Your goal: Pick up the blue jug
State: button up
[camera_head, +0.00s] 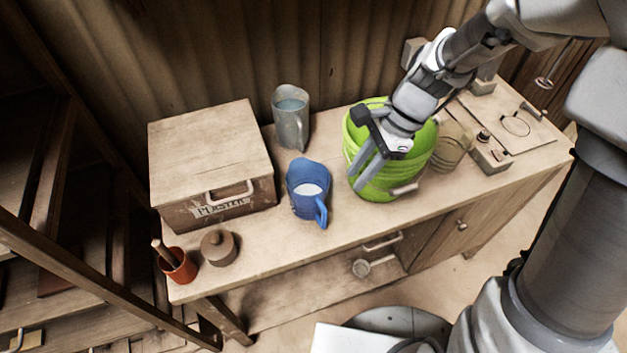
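The blue jug (305,183) stands upright on the wooden bench, with something white inside it and its handle toward the front right. My gripper (362,180) is to the right of the jug, in front of the green bucket in the picture, with its fingers pointing down. It is apart from the jug. One finger shows clearly; the gap between the fingers is hard to make out from this angle.
The green bucket (416,168) stands right of the jug, partly hidden by my arm. A grey jug (290,122) is behind. A wooden box (212,150) is at left, with a small lidded pot (218,247) and a red cup (178,266) in front. The bench (290,250) is clear before the blue jug.

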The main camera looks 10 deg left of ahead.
aim_at(324, 220)
jog(key=b+x, duration=0.2)
jog(key=x, duration=1.5)
jog(key=shift+d, duration=0.1)
jog(key=shift+c, duration=0.2)
grip_shut()
dwell(0.6)
